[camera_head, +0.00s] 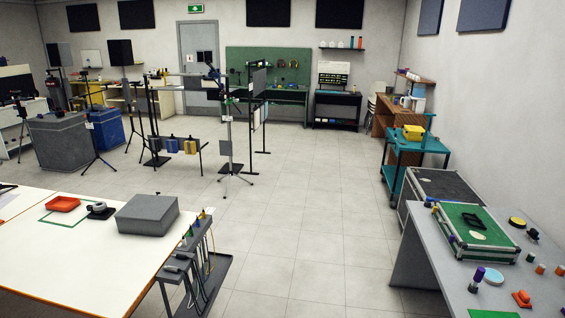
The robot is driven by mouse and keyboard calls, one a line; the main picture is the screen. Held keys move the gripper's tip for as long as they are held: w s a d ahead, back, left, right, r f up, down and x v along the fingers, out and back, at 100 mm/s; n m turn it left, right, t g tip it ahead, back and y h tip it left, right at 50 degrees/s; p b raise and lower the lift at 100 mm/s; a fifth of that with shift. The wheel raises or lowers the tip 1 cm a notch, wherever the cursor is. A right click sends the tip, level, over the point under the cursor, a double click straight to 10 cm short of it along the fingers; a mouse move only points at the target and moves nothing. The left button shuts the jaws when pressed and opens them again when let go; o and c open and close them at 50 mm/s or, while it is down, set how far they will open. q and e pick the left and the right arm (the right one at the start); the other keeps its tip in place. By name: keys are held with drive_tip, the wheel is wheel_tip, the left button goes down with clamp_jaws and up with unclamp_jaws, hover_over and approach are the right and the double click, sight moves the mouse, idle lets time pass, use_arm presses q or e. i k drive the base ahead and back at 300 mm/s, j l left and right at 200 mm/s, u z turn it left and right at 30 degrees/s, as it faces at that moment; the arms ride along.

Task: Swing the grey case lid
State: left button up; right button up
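A closed grey box-shaped case (148,214) sits on the right part of the white table at the left. Its top looks flat and shut, and I cannot make out a latch or hinge. A larger grey case (58,138) stands on the floor at the far left, beside a blue one. Another grey case with a dark top (440,188) stands at the right, behind the grey table. I cannot tell which of these the task names. Neither of my grippers is in view.
The white table (80,260) also holds a red tray (63,204). A rack with hanging cables (195,265) stands at its right edge. The grey table (540,285) at right holds a green-topped case (475,228) and small items. Tiled floor (310,220) between them is clear.

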sight(140, 207)
drive_tip(key=i+l, duration=0.1)
drive_tip(key=i, duration=0.8)
drive_tip(key=i+l+u, duration=0.1)
drive_tip(key=i, duration=0.75)
drive_tip(key=i+l, duration=0.15)
drive_tip(key=i, duration=0.75)
drive_tip(key=i+u, duration=0.45)
drive_tip(key=i+l+u, duration=0.1)
drive_tip(key=i+u, duration=0.35)
drive_tip(key=i+l+u, duration=0.3)
drive_tip(key=u, duration=0.15)
drive_tip(key=i+l+u, duration=0.45)
